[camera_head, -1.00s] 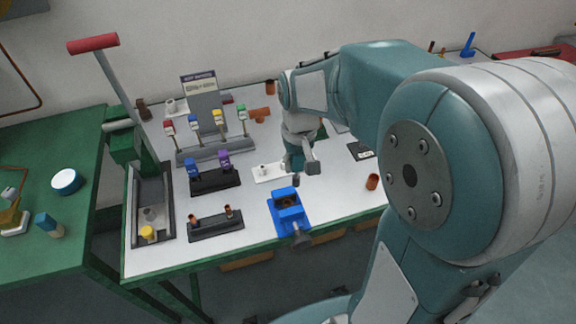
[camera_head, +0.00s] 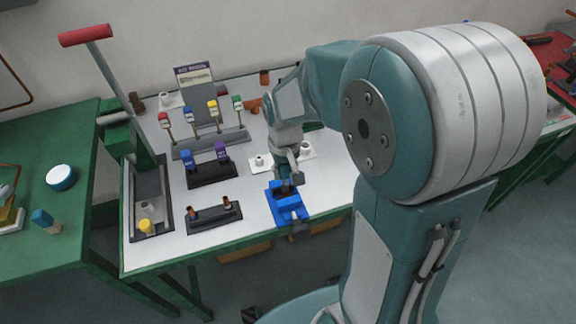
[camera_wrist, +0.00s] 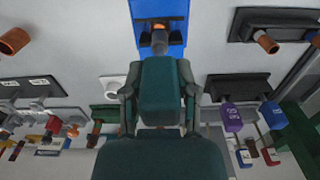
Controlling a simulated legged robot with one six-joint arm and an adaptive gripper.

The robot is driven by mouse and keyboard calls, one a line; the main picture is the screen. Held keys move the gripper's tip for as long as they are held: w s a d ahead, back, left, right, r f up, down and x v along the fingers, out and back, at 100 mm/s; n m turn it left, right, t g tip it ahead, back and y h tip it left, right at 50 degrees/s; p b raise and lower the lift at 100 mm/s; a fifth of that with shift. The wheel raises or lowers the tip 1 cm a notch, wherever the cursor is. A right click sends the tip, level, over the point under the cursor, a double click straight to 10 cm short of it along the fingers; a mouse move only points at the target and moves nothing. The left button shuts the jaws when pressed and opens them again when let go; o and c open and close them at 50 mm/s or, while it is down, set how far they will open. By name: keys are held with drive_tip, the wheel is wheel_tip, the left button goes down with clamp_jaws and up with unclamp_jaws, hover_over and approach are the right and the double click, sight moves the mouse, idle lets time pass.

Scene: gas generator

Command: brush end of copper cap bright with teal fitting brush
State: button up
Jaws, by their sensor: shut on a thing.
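The blue vise (camera_head: 287,208) stands at the front of the white bench and also shows at the top of the wrist view (camera_wrist: 174,36). The copper cap (camera_wrist: 160,26) sits in it, open end toward my gripper; in the head view my gripper hides it. My gripper (camera_head: 290,180) is over the vise, and its fingers (camera_wrist: 160,97) are shut on the teal fitting brush (camera_wrist: 161,88). The brush's grey tip (camera_wrist: 160,45) is in line with the cap and at or very near its end. I cannot tell how far it reaches in.
A black holder with copper pieces (camera_head: 215,218) is left of the vise. Behind it, a black stand (camera_head: 212,174) holds blue and purple-headed tools, and a grey rack (camera_head: 210,143) holds several coloured-tag tools. White bases (camera_head: 260,162) stand close behind the vise. A red-handled lever (camera_head: 86,36) rises at left.

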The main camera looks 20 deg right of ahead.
drive_tip(key=shift+a, duration=0.5)
drive_tip(key=shift+d, duration=1.05)
drive_tip(key=shift+a, duration=0.35)
drive_tip(key=shift+a, duration=0.2)
drive_tip(key=shift+d+f, duration=0.1)
drive_tip(key=shift+f, duration=0.55)
